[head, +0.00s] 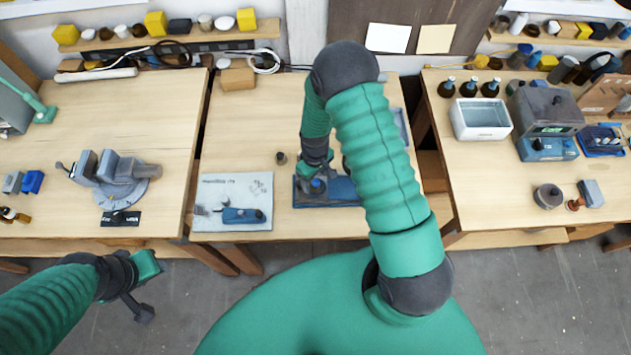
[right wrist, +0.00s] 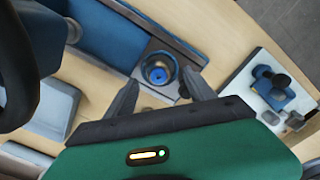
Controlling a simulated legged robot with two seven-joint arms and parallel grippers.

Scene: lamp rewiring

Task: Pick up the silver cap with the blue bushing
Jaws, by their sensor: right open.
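In the head view my right gripper (head: 317,182) is over the left part of the blue tray (head: 345,195), and hides the cap. My left gripper (head: 142,287) is in front of the left bench, away from the cap.
A pale printed mat (head: 215,188) with a blue part (head: 243,215) lies left of the tray. A small dark cylinder (head: 281,158) stands behind the tray. A vise (head: 115,178) is on the left bench. A white bin (head: 482,120) is on the right bench.

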